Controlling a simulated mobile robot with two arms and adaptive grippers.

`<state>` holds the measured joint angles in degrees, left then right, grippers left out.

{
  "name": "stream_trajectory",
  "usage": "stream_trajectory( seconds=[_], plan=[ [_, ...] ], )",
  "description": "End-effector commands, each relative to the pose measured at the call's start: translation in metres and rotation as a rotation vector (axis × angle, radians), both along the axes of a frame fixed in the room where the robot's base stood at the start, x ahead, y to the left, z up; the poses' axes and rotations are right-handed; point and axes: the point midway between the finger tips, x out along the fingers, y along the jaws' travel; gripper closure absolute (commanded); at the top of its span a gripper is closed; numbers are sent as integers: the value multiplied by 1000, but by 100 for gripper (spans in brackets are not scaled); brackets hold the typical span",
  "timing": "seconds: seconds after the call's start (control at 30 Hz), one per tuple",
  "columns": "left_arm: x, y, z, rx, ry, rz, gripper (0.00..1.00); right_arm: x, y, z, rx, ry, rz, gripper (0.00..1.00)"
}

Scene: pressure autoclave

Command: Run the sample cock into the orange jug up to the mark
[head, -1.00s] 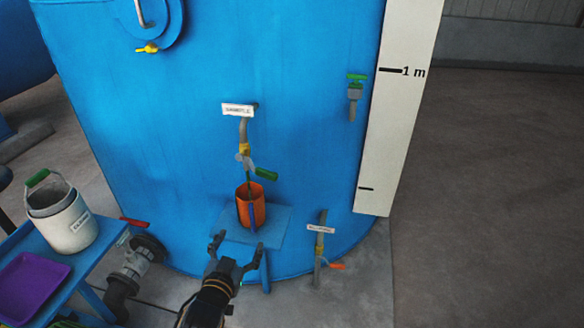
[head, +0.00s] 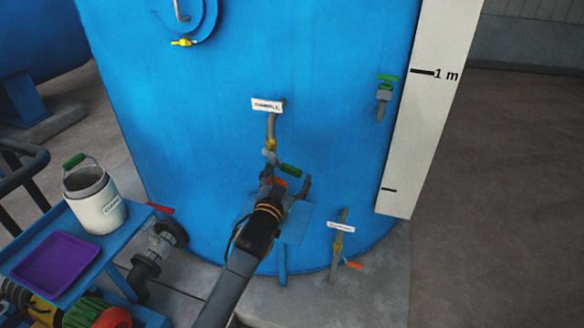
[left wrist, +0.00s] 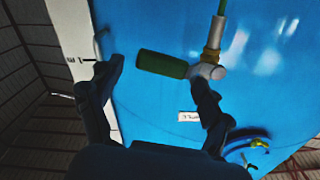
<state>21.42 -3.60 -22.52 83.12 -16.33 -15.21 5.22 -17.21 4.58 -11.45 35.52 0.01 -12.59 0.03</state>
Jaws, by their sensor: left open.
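The sample cock has a green handle (head: 290,170) on a grey valve body below a brass joint. In the left wrist view its handle (left wrist: 160,65) lies crosswise to the pipe. A thin green strip (left wrist: 221,8) shows at that pipe's end; I cannot tell if it is liquid. The orange jug (head: 281,183) is almost wholly hidden behind my left gripper (head: 286,178); its mark and level do not show. My left gripper (left wrist: 152,72) is open around the handle's line of sight, one finger overlapping the valve body; contact is unclear. My right gripper is out of view.
The blue tank (head: 340,100) stands behind. A small blue shelf (head: 297,222) sits under the jug. A lower valve (head: 340,240) is to its right. A blue table with a purple tray (head: 57,262) and white pail (head: 95,205) is at left. Open floor lies at right.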

Motion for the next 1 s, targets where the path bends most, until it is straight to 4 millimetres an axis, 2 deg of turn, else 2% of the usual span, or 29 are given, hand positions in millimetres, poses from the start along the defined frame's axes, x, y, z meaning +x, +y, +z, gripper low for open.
stream_trajectory(
  seconds=[0.2,0.6,0.9,1.0],
  plan=[
    [20,-6,0,-2,1,1,21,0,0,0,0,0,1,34],
    [24,-7,0,-1,1,1,23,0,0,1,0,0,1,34],
    [24,-7,0,-1,1,0,84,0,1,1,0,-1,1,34],
    [24,-7,0,-1,1,0,100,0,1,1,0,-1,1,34]
  ],
)
